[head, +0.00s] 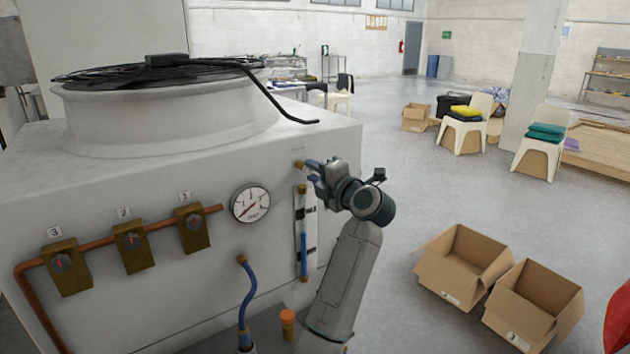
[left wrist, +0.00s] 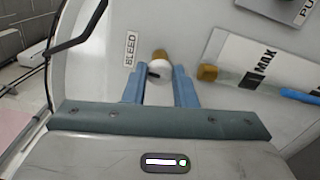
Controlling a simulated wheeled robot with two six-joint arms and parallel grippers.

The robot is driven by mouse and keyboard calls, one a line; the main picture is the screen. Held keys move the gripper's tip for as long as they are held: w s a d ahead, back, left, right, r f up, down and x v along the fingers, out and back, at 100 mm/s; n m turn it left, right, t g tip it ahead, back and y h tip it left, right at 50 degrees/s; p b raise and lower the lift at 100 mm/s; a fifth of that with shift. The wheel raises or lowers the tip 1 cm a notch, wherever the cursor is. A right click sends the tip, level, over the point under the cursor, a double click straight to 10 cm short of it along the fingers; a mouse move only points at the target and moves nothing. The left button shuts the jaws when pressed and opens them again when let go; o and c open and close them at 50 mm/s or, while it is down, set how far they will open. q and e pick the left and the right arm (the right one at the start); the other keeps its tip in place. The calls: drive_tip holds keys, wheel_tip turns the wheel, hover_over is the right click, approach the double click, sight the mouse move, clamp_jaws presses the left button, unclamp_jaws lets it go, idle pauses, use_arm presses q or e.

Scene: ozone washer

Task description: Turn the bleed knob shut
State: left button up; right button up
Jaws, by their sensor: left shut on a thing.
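The bleed knob (left wrist: 160,67) is a small pale round knob with a brass-coloured part behind it, beside a "BLEED" label (left wrist: 130,49) on the washer's grey panel. My left gripper (left wrist: 159,80) is shut on the knob, with one blue finger on each side of it. In the head view, my left gripper (head: 311,166) reaches the upper right of the panel, where a small brass bit (head: 298,164) shows at the fingertips. The gripper hides most of the knob there. My right gripper is in neither view.
A sight tube (head: 303,235) with brass ends is right below the gripper. A pressure gauge (head: 250,204) and several numbered brass valves (head: 133,247) on a copper pipe are to the left. A black cable hangs over the top edge. Open cardboard boxes (head: 462,265) stand on the floor.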

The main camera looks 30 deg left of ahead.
use_arm(q)
drive_tip(key=shift+f+n+b, duration=0.1)
drive_tip(key=shift+n+b, duration=0.25)
drive_tip(key=shift+n, duration=0.25)
drive_tip(key=o, duration=1)
drive_tip(key=shift+d, duration=0.1)
drive_tip(key=b+v, duration=0.4)
drive_tip(key=v, duration=0.6)
drive_tip(key=shift+s+d, duration=0.1)
drive_tip(key=shift+d, duration=0.25)
